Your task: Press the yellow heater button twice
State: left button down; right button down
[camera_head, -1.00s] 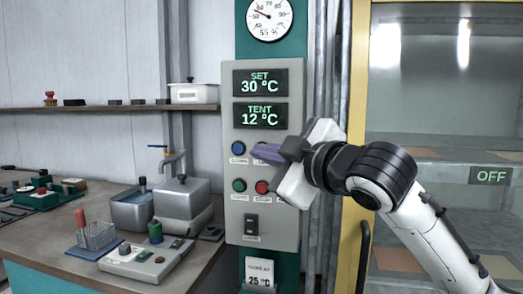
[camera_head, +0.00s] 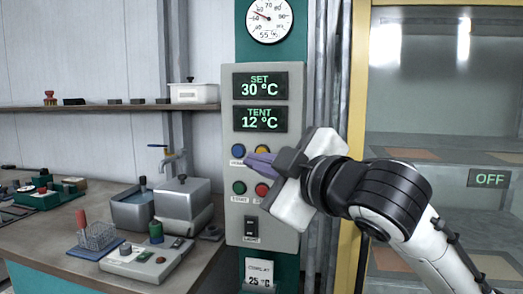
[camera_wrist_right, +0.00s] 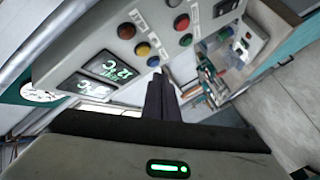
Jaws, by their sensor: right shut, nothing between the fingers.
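The yellow button (camera_head: 263,150) is on the upper button row of the grey control panel (camera_head: 296,85), right of a blue button (camera_head: 238,151). In the right wrist view the yellow button (camera_wrist_right: 142,48) sits between the blue one and a red one. My right gripper (camera_head: 257,161) is shut and empty. Its purple fingertips are just below the yellow button in the head view and leave its face visible; whether they touch the panel I cannot tell. My left gripper is out of view.
A green button (camera_head: 239,188) and a red button (camera_head: 262,190) are below, with a black switch (camera_head: 251,226) under them. The display (camera_head: 260,85) reads SET 30 °C and TENT 12 °C. A yellow door frame (camera_head: 356,80) stands right; a cluttered workbench (camera_head: 190,270) is left.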

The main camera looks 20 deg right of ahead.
jog(key=shift+s+a, duration=0.55)
jog(key=shift+s, duration=0.25)
notch_tip(320, 180, down, 35)
jog(key=a+m+g+y, duration=0.1)
jog(key=a+m+g, duration=0.1)
jog(key=m+g, duration=0.25)
jog(key=s+d+f+m+g+h, duration=0.1)
jog(key=s+f+m+g, duration=0.1)
jog(key=s+f, duration=1)
jog(key=s+d+f+m+g+h, duration=0.1)
jog(key=s+f+m, duration=0.2)
jog(key=s+f, duration=0.9)
notch_tip(320, 180, down, 3)
jog(key=shift+d+f+m+g, duration=0.1)
jog(key=shift+d+m+g, duration=0.2)
jog(key=shift+m+g, duration=0.05)
